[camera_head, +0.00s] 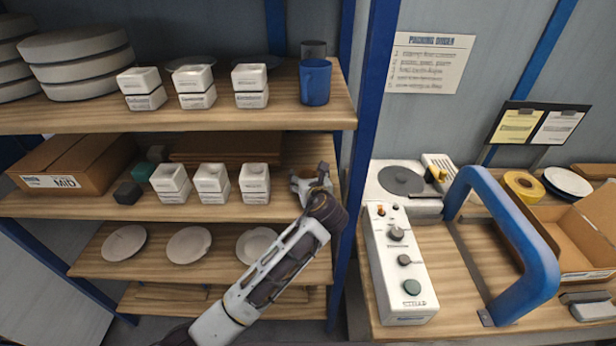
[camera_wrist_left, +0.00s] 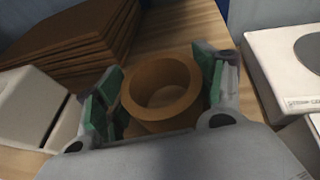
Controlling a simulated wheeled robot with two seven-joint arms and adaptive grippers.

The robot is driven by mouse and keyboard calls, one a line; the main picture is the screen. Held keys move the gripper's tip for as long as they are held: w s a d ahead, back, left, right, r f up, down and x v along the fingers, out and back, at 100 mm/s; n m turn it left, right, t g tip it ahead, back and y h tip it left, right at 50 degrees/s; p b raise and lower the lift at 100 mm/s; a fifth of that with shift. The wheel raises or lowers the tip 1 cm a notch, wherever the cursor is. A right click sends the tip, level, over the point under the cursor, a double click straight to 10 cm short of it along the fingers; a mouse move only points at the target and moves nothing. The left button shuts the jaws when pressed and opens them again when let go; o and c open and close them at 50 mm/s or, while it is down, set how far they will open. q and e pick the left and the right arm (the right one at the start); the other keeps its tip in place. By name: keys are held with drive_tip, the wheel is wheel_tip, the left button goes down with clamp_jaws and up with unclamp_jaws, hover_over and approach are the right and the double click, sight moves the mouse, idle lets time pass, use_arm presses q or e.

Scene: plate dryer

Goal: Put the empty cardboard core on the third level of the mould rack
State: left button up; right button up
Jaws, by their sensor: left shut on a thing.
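The empty cardboard core (camera_wrist_left: 160,122) is a short brown ring, seen from above in the left wrist view. It sits upright between the green-padded fingers of my left gripper (camera_wrist_left: 157,93), which is shut on it. In the head view, my left gripper (camera_head: 312,178) is at the right end of the second shelf from the top, with the core (camera_head: 301,186) partly hidden by it. The mould rack (camera_head: 180,120) has wooden shelves and blue posts. I cannot tell whether the core touches the shelf board. My right gripper is not in view.
Three white block moulds (camera_head: 212,184) stand left of the gripper, with brown sheets (camera_head: 225,147) behind and a cardboard box (camera_head: 72,164) farther left. A blue post (camera_head: 366,110) rises close on the right.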

use_arm(q)
drive_tip(key=shift+f, duration=0.1)
drive_tip(key=o, duration=0.9)
drive_tip(key=shift+b+v, duration=0.5)
drive_tip(key=shift+v, duration=5.5)
